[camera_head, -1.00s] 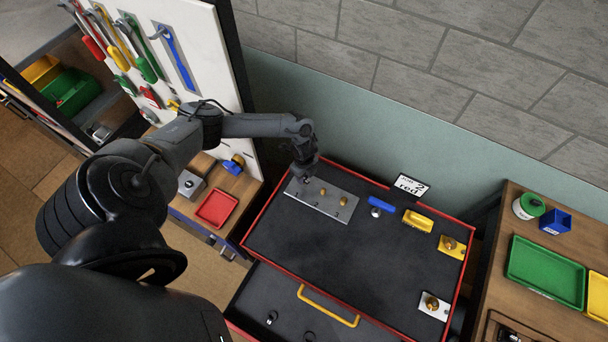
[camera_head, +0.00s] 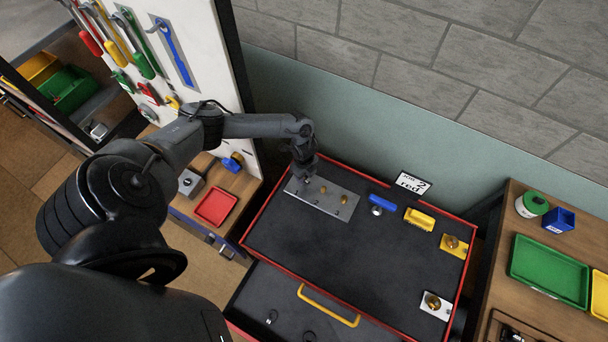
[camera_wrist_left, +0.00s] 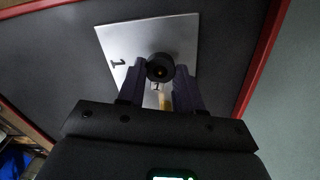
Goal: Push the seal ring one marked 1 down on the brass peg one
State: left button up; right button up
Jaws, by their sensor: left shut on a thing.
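The seal ring one (camera_wrist_left: 160,67) is a thick black ring between my left gripper's fingertips in the left wrist view. A small brass spot, probably the top of the brass peg one (camera_wrist_left: 160,72), shows in its hole. I cannot tell how far down the ring sits. The metal plate (camera_head: 325,204) lies at the upper left of the dark work surface; a black "1" is printed on it in the left wrist view (camera_wrist_left: 122,62). My left gripper (camera_head: 307,180) is over the plate's left end, shut on the ring (camera_wrist_left: 161,73). My right gripper is out of view.
Two more brass pegs (camera_head: 323,190) (camera_head: 344,199) stand to the right on the plate. The red-rimmed surface's middle is clear. An open drawer with a yellow handle (camera_head: 328,307) sits in front.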

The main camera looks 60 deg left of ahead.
pick_arm(q)
jog(key=shift+f+b, duration=0.6)
jog(key=shift+f, duration=0.2)
jog(key=o, duration=1.1)
jog(key=shift+r, duration=0.2)
